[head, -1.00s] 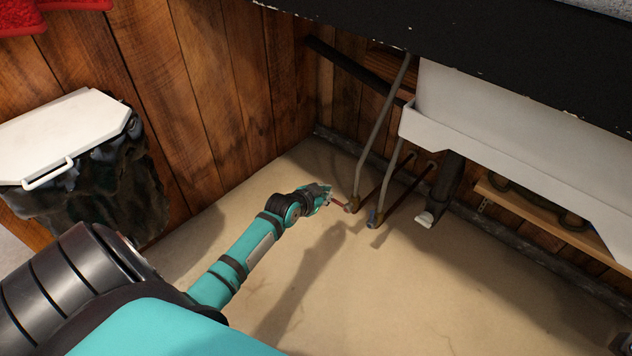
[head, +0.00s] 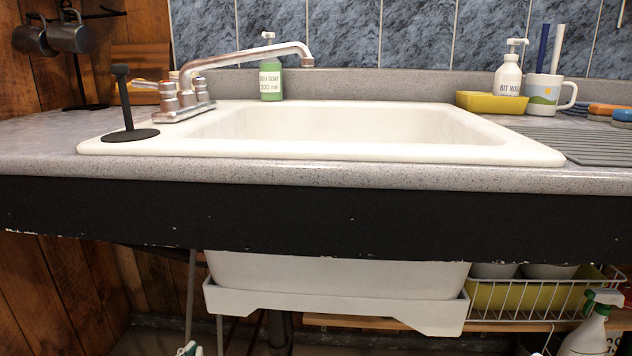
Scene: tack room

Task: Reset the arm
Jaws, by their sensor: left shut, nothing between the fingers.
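The rest of my left arm is out of the picture. My right gripper is not in view.
A white sink (head: 330,152) is set in the grey counter (head: 300,175), whose dark front board (head: 300,218) overhangs the space below. A tap (head: 185,95), a green soap bottle (head: 270,80) and a mug (head: 545,95) stand on top. A spray bottle (head: 590,335) is lower right.

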